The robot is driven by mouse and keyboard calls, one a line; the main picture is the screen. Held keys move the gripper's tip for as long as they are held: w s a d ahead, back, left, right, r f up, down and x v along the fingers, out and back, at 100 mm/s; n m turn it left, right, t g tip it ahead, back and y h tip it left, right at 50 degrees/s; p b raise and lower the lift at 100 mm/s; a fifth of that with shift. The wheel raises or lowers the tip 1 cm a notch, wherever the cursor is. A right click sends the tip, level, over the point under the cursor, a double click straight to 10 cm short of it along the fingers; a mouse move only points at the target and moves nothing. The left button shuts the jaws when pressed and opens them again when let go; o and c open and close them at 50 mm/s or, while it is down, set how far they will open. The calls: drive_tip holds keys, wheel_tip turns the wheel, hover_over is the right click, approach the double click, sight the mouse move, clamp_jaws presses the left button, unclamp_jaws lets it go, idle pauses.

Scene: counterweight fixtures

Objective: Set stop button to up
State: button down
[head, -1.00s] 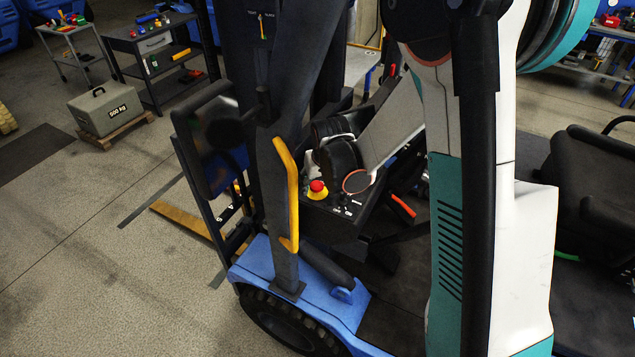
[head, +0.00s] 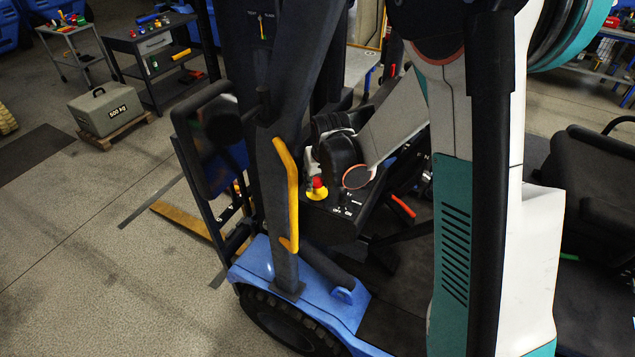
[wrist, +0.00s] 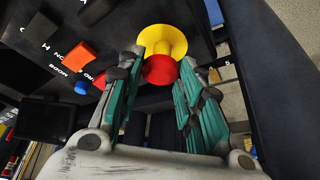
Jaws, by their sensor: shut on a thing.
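The stop button (head: 318,184) is a red knob on a yellow base (head: 317,194), on the forklift's dark control panel (head: 334,216). In the wrist view the red knob (wrist: 160,70) lies between the fingertips of my gripper (wrist: 162,62), in front of its yellow base (wrist: 161,41). My gripper is shut on the knob, with a finger on each side. In the head view my gripper (head: 311,166) reaches the button from behind and hides part of it. How far the knob stands out cannot be told.
Beside the button on the panel are an orange rocker switch (wrist: 81,54) and a small blue knob (wrist: 81,87). A dark post with a yellow handle (head: 288,195) stands left of the panel. An orange-red lever (head: 402,206) is to the right.

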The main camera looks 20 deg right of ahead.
drive_tip(key=shift+w+r, duration=0.1)
drive_tip(key=shift+r, duration=0.1)
drive_tip(key=c, duration=1.1)
unclamp_jaws()
drive_tip(key=v, duration=1.2)
drive_tip(key=s+f+t+b, duration=0.1)
drive_tip(key=s+f+b, duration=0.7)
drive_tip(key=s+b, duration=0.3)
drive_tip(key=s+f+t+b, duration=0.1)
drive_tip(key=s+f+b, duration=0.8)
drive_tip(key=s+b, duration=0.2)
drive_tip(key=b, duration=0.2)
drive_tip(key=shift+s+t+b, duration=0.3)
drive_tip(key=shift+s+t, duration=0.1)
